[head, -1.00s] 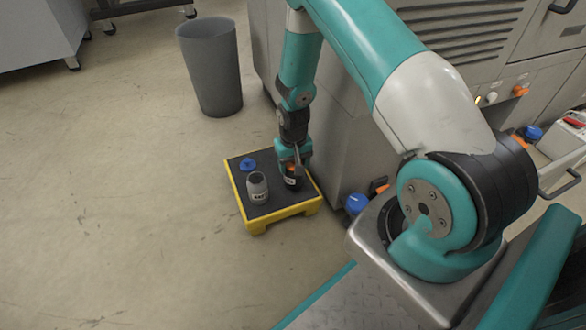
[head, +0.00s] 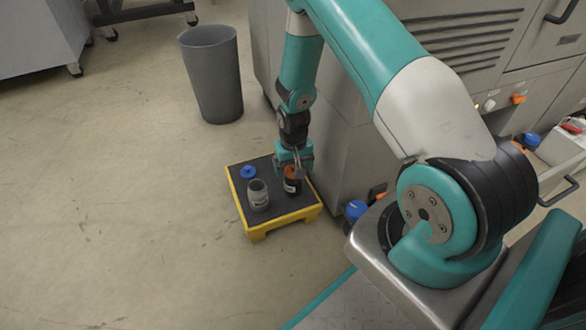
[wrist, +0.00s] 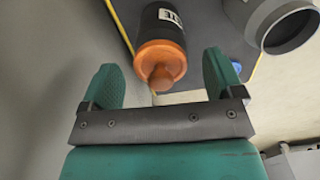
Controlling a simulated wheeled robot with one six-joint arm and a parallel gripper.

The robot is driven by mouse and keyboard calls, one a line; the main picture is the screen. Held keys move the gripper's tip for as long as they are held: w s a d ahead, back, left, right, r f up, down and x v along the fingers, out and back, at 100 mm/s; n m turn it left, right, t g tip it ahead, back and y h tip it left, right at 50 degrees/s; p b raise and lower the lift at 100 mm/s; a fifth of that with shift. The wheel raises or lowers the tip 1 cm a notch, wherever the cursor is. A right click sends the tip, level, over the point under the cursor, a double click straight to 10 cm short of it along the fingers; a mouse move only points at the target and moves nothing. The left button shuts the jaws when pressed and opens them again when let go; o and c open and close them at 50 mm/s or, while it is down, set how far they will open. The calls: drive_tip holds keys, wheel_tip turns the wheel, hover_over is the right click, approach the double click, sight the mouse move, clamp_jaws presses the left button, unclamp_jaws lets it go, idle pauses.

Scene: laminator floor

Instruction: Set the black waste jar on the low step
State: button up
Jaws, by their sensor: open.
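The black waste jar (head: 292,186) with an orange cap stands on the dark top of the low yellow-edged step (head: 275,217). In the wrist view the jar (wrist: 160,27) shows its orange lid and knob and part of a white label. My gripper (head: 293,168) is just above the jar in the head view. In the wrist view my gripper (wrist: 163,80) has its two teal fingers spread wide, with the lid's knob between and beyond them. The fingers appear clear of the jar.
A grey open jar (head: 258,195) stands beside the black jar on the step, and a blue cap (head: 248,172) lies behind it. A grey bin (head: 212,75) stands behind. A machine cabinet (head: 345,140) rises close on the right. Floor on the left is clear.

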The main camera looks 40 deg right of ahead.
wheel_tip(320, 180, up, 10)
drive_tip(key=p, duration=0.5)
drive_tip(key=s+a+r+n+y, duration=0.1)
drive_tip(key=s+a+r+n, duration=0.2)
drive_tip(key=a+r, duration=0.65)
drive_tip(key=s+a+r+n+y, duration=0.2)
drive_tip(key=a+r, duration=0.4)
drive_tip(key=r, duration=0.6)
drive_tip(key=s+a+r+n, duration=0.3)
drive_tip(key=s+r, duration=0.2)
drive_tip(key=s, duration=0.3)
drive_tip(key=s+a+r+n+y, duration=0.1)
drive_tip(key=s+a+r+n, duration=0.2)
drive_tip(key=s, duration=0.6)
wheel_tip(320, 180, up, 3)
drive_tip(key=shift+a+f, duration=0.1)
drive_tip(key=shift+a, duration=0.65)
